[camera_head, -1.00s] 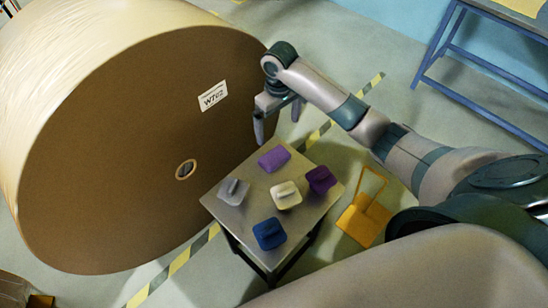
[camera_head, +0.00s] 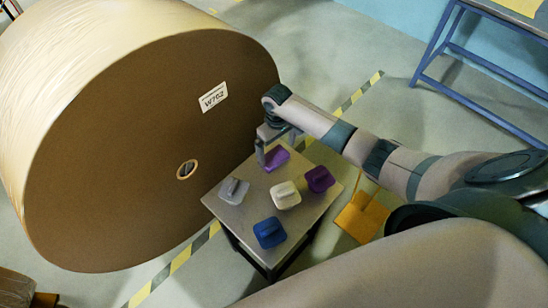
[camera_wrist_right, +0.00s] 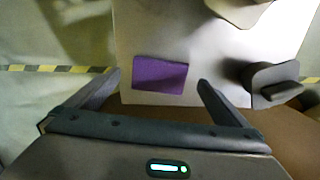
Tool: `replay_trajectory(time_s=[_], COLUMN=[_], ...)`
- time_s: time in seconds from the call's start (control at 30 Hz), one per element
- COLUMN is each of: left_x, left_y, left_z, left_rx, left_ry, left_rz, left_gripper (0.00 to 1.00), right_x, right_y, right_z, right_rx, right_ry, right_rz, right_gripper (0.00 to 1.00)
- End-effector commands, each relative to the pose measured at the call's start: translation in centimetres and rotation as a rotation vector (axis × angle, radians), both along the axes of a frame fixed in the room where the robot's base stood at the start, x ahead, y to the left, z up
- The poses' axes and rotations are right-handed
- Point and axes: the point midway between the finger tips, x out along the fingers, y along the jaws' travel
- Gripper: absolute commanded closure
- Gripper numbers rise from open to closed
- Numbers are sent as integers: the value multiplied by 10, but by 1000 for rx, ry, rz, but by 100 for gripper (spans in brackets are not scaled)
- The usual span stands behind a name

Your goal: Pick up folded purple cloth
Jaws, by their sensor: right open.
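The folded purple cloth (camera_head: 279,157) lies flat near the far corner of a small grey table (camera_head: 240,212), partly covered by my gripper in the head view. In the right wrist view the cloth (camera_wrist_right: 160,74) is a plain purple rectangle between and just beyond the fingertips. My right gripper (camera_head: 276,151) is open and empty, above the cloth; I cannot tell the exact height. It also shows in the right wrist view (camera_wrist_right: 157,82), fingers spread wider than the cloth. My left gripper is not in view.
On the table are a grey (camera_head: 233,190), a white (camera_head: 285,195), a dark purple (camera_head: 319,179) and a blue block-like item (camera_head: 269,232). A huge brown paper roll (camera_head: 130,150) stands close on the left. A yellow object (camera_head: 361,217) is on the floor at right.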

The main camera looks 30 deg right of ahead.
Motion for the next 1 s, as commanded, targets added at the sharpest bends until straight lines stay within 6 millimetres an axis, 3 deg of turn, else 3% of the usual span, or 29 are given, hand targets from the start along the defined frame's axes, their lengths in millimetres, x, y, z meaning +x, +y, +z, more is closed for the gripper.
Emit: replay_trajectory(time_s=[0.47,1.0], left_x=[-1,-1], left_y=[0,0], left_z=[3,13], left_rx=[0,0], left_ry=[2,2], left_rz=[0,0], left_gripper=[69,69], right_x=[3,12], right_y=[2,5], right_z=[-6,-51], right_rx=[1,0], right_ry=[1,0], right_rz=[-1,0], right_gripper=[0,0])
